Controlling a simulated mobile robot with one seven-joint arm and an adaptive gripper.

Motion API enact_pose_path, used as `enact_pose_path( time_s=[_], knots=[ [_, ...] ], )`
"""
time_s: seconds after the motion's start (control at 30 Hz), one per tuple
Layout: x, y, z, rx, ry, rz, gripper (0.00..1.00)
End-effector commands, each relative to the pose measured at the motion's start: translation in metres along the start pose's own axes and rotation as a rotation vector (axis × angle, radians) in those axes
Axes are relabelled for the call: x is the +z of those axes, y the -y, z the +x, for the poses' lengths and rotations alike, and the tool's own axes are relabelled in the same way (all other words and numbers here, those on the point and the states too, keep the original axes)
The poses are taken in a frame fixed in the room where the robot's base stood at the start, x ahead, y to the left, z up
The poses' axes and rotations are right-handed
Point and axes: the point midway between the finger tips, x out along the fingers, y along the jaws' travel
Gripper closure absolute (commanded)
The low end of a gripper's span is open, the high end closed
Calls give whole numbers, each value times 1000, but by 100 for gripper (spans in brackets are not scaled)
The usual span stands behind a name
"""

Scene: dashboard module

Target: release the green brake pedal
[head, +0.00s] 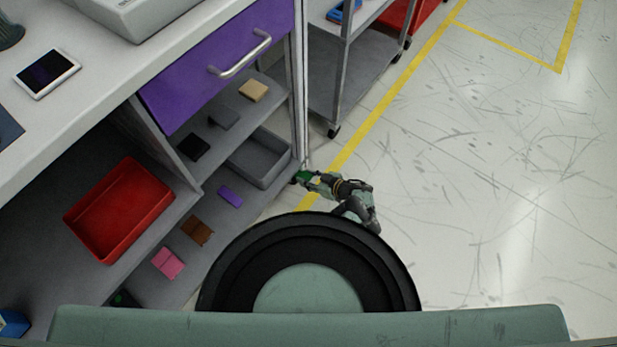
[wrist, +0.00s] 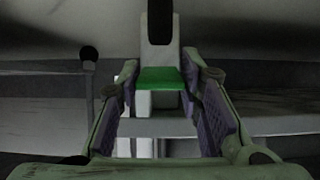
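The green brake pedal (wrist: 160,78) shows in the wrist view as a flat green pad below a pale upright piece with a dark slot. My gripper (wrist: 163,88) has its two purple-padded fingers spread, one on each side of the pedal. The fingertips are near the pedal's left and right edges; I cannot tell whether they touch it. In the head view, my gripper (head: 312,181) is low beside the cabinet's right post, with a bit of the green pedal (head: 304,175) at its tip.
A cabinet with a purple drawer (head: 225,65), a red bin (head: 120,210) and a grey bin (head: 262,157) stands at left. Small blocks lie on its shelves. A grey cart (head: 350,75) stands at the top. The floor (head: 490,190) on the right is clear.

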Motion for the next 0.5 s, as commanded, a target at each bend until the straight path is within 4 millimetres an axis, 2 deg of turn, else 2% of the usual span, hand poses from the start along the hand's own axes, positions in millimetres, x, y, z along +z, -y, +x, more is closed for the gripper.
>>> enact_pose_path(
  time_s=[0.3, 0.5],
  knots=[
    [0, 0, 0, 0, 0, 0, 47],
    [0, 0, 0, 0, 0, 0, 47]
  ],
)
